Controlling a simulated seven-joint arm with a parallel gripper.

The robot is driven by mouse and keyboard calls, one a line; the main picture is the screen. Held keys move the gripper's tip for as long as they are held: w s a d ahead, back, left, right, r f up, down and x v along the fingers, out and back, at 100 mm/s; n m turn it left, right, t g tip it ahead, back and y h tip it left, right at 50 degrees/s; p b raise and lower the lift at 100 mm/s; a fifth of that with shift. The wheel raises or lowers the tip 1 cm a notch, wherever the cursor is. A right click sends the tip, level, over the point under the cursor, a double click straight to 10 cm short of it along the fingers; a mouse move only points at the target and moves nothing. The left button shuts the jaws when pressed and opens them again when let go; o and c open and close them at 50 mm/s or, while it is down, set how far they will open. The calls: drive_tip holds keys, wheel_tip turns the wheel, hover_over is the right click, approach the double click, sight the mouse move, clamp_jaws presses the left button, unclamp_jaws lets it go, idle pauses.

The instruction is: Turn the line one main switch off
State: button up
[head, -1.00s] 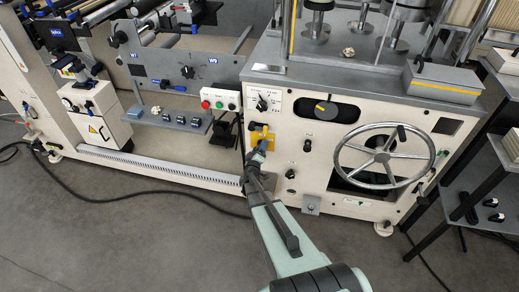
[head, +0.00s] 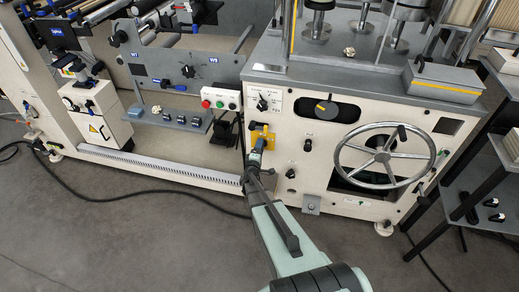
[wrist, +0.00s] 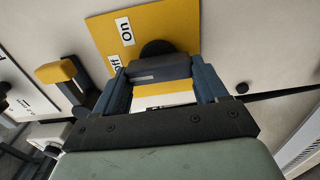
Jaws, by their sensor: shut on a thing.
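The main switch has a yellow plate (head: 264,133) on the pale machine front, left of the handwheel. In the wrist view the plate (wrist: 170,24) carries "On" and "Off" labels beside a black round hub (wrist: 157,47). A dark grey handle (wrist: 160,68) lies across in front of the hub. My gripper (wrist: 163,84) is shut on this handle, with one blue-grey finger at each end of it. In the head view my gripper (head: 256,156) is at the plate's lower part and hides the handle. I cannot tell the exact switch position.
A spoked handwheel (head: 384,158) stands out to the right. A black rotary knob (head: 262,103) sits above the plate, and a box with red and green buttons (head: 220,102) is to its left. Another yellow-tipped lever (wrist: 60,72) shows in the wrist view. The floor in front is open.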

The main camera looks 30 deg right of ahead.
idle(0.4)
drive_tip(key=o, duration=1.1)
drive_tip(key=shift+c, duration=0.2)
drive_tip(key=shift+a, duration=0.1)
drive_tip(key=v, duration=1.3)
drive_tip(key=shift+s+a, duration=0.2)
drive_tip(key=shift+s, duration=0.1)
